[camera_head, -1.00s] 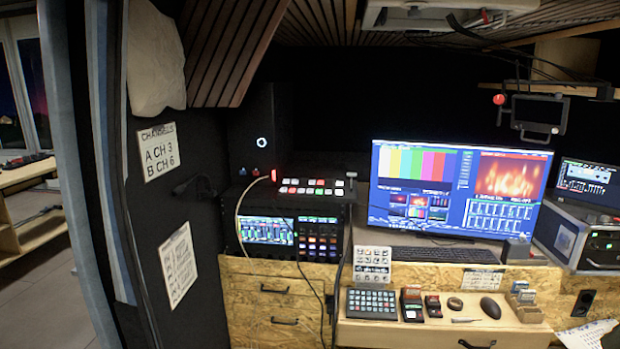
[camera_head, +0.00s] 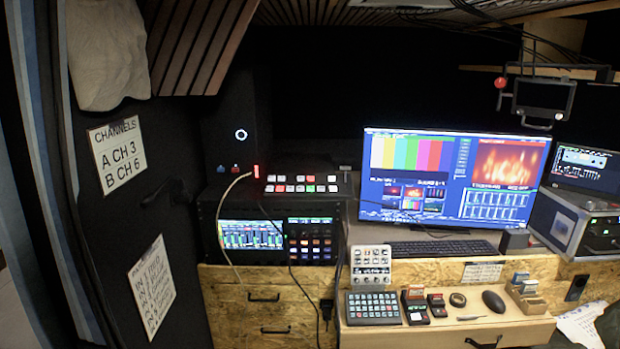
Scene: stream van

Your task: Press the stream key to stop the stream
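A small keypad (camera_head: 373,308) with rows of small keys lies on the pulled-out wooden drawer shelf below the desk, right of centre. Its key labels are too small to read, so I cannot tell which key is the stream key. A white panel (camera_head: 370,265) with several buttons stands upright just behind it. A switcher (camera_head: 302,186) with red and white lit buttons sits on top of the rack, left of the monitor. A large lit monitor (camera_head: 450,180) shows colour bars, a fire picture and several smaller panels. Neither of my grippers is in view.
A keyboard (camera_head: 443,249) lies before the monitor. A mouse (camera_head: 493,301), a round dark object (camera_head: 457,300) and card holders (camera_head: 526,297) share the drawer shelf (camera_head: 440,337). Cables hang before the rack screen (camera_head: 251,234). A dark wall with a channels sign (camera_head: 117,154) stands close left.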

